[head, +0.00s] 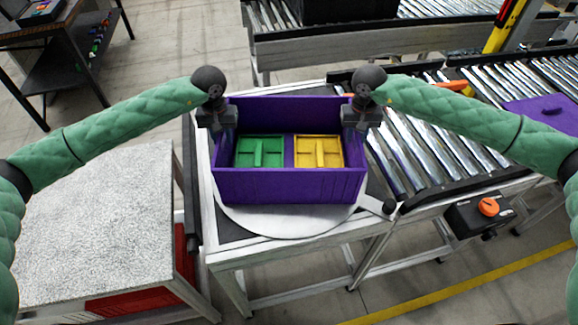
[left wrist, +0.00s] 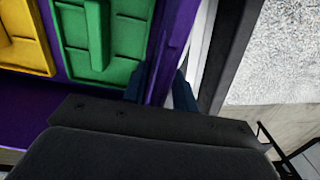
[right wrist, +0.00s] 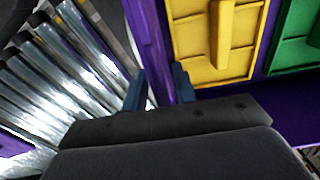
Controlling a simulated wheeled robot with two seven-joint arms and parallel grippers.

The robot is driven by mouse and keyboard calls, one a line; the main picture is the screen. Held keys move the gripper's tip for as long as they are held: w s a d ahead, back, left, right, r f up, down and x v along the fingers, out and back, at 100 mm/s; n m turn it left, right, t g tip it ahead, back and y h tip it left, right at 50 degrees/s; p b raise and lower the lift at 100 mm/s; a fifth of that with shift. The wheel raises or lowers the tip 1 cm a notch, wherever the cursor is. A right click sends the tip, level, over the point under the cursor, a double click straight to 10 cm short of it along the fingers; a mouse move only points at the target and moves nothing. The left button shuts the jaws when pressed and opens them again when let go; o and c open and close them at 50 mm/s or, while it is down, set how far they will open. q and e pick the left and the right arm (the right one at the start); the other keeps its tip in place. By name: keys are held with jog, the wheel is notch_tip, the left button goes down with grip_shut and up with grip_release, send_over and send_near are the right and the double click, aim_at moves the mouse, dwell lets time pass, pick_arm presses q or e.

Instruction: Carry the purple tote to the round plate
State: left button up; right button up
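The purple tote (head: 290,186) is upright over the grey round plate (head: 290,222), whose rim shows in front and at the right; it appears to rest on it. Inside are a green insert (head: 260,152) and a yellow insert (head: 319,152). My left gripper (head: 220,122) is at the tote's left end wall, with its fingers (left wrist: 160,88) on either side of it. My right gripper (head: 359,122) straddles the right end wall, with its fingers (right wrist: 160,90) apart. In both wrist views a narrow gap shows between the outer finger and the wall.
A roller conveyor (head: 400,150) runs along the right, with a purple panel (head: 545,112) on it. A speckled grey table (head: 90,220) stands at the left. A control box with an orange knob (head: 488,207) hangs at the right. Another conveyor (head: 400,40) crosses the back.

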pick_arm(q)
jog(key=shift+d, duration=0.15)
pick_arm(e)
jog(key=shift+a, duration=0.1)
pick_arm(q)
jog(key=shift+r, duration=0.15)
jog(key=shift+r, duration=0.3)
notch_tip(320, 180, up, 11)
jog(key=shift+f, duration=0.1)
pick_arm(e)
jog(key=shift+a+r, duration=0.1)
jog(key=shift+r, duration=0.45)
notch_tip(320, 180, up, 11)
jog(key=shift+f, duration=0.1)
dwell(0.3)
